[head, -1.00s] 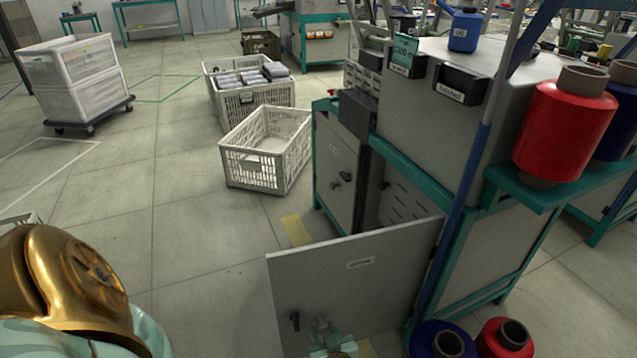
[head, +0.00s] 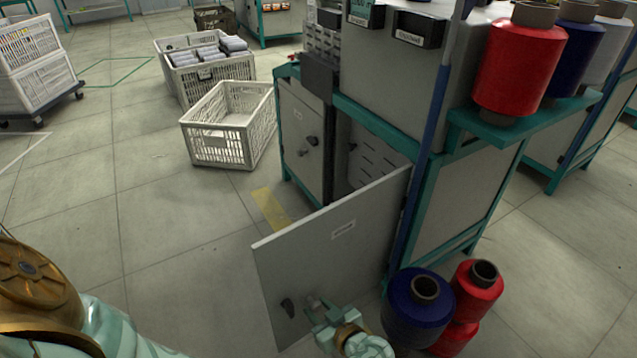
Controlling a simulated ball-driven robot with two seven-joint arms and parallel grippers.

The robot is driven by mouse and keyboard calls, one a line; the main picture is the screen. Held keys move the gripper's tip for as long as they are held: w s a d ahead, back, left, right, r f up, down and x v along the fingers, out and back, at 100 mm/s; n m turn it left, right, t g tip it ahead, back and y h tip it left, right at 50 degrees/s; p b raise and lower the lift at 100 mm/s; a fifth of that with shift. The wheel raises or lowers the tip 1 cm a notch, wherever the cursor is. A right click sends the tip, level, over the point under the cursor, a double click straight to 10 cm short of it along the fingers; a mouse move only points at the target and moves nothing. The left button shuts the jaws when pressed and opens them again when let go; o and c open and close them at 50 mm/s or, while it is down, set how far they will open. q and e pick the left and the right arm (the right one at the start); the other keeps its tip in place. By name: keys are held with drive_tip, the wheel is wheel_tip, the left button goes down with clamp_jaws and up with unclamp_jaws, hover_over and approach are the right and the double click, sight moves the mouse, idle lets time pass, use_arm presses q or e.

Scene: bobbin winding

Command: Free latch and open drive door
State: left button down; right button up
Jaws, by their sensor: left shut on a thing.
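The grey drive door (head: 350,240) stands swung out from the teal-framed machine, with a small white label on its face. A dark latch handle (head: 288,307) sits low near the door's free edge. My left gripper (head: 314,306) is at the door's face, just right of that handle. It is shut on a small fitting of the door that its fingers mostly hide; I cannot tell its shape. Behind the door the machine's opening shows a slotted panel (head: 375,160). My right gripper is not in view.
A blue spool (head: 415,315) and red spools (head: 475,292) stand on the floor right of the door. A blue post (head: 428,150) rises by the hinge side. An empty white crate (head: 215,147) stands at back left.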

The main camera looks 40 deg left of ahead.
use_arm(q)
drive_tip(key=c, duration=1)
unclamp_jaws()
drive_tip(key=p+v, duration=0.2)
drive_tip(key=v, duration=1)
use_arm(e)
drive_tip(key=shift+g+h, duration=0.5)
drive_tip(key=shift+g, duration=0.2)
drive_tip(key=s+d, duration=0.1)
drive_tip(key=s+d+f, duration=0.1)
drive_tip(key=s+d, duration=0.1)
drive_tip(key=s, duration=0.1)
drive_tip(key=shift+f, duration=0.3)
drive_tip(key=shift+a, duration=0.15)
